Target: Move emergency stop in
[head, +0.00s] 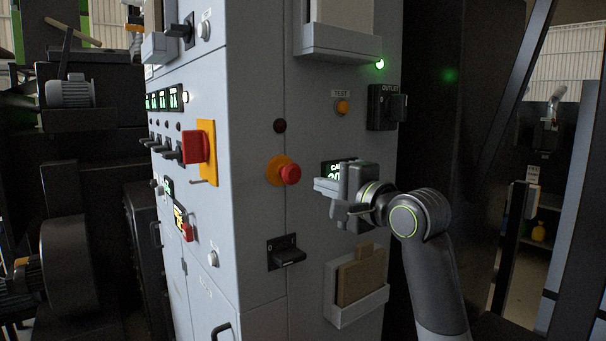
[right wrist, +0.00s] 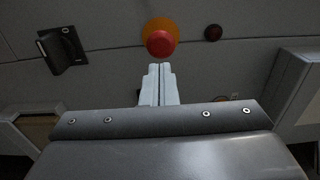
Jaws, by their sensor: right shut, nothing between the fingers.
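The emergency stop is a red mushroom button (head: 291,174) on a round orange-yellow base, on the right-hand face of the grey cabinet. It also shows in the right wrist view (right wrist: 160,42), straight beyond the fingertips. My right gripper (head: 318,186) is to the right of the button in the head view, its fingers pointing left towards it. In the right wrist view the two fingers (right wrist: 158,68) are closed together with nothing between them. The fingertips appear just short of the button; I cannot tell whether they touch it. My left gripper is not in view.
The cabinet face also carries a black handle (head: 286,252), a dark red lamp (head: 280,126), an orange test button (head: 342,107) and a document holder (head: 357,285). A larger red switch (head: 195,147) on a yellow plate sits on the left face. Dark machinery stands at the left.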

